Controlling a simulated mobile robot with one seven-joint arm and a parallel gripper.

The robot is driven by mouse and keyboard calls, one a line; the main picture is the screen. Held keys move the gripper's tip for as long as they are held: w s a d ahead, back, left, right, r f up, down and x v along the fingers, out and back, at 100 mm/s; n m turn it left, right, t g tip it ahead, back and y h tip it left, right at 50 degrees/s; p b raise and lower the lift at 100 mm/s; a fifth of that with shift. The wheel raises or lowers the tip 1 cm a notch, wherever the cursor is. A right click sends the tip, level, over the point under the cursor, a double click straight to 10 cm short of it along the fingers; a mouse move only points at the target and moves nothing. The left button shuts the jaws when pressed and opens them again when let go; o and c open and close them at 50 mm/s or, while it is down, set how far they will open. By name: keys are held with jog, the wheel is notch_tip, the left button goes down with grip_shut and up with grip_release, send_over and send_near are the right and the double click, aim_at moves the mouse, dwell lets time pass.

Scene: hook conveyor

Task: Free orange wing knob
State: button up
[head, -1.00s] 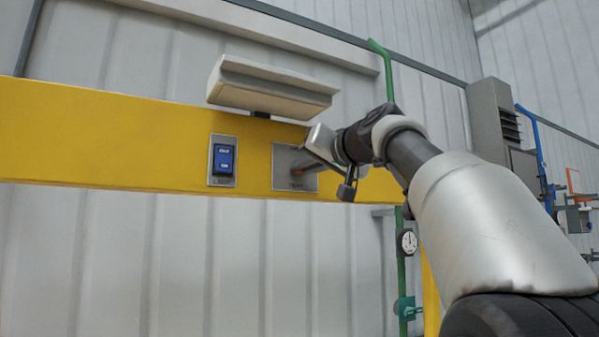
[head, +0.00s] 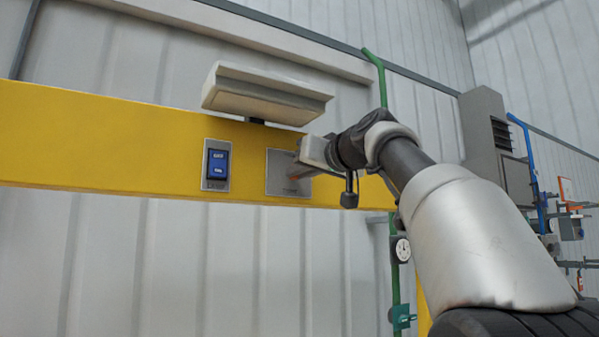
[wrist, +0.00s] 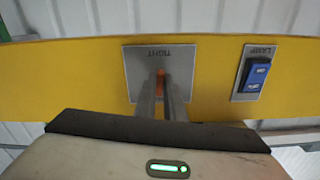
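The orange wing knob (wrist: 160,75) shows as a narrow orange strip between my gripper's fingertips in the wrist view. It sits in front of a grey plate (wrist: 133,62) whose label reads TIGHT, upside down in that view. My gripper (wrist: 160,85) has its two fingers close together, one on each side of the knob, and looks shut on it. In the head view, my gripper (head: 292,176) reaches the plate (head: 277,160) on the yellow beam, with a bit of orange at the fingertips. Most of the knob is hidden by the fingers.
The yellow beam (head: 100,140) runs across. A plate with a blue LAMP switch (head: 218,163) is left of the knob plate in the head view. A pale lamp housing (head: 262,95) juts out just above. A green pipe with a gauge (head: 401,249) stands behind my arm.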

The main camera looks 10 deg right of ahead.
jog(key=o, duration=0.4)
jog(key=shift+o, duration=0.2)
jog(key=b+v, duration=0.6)
jog(key=v, duration=1.1)
jog(key=shift+s, duration=0.2)
jog(key=shift+w, duration=0.1)
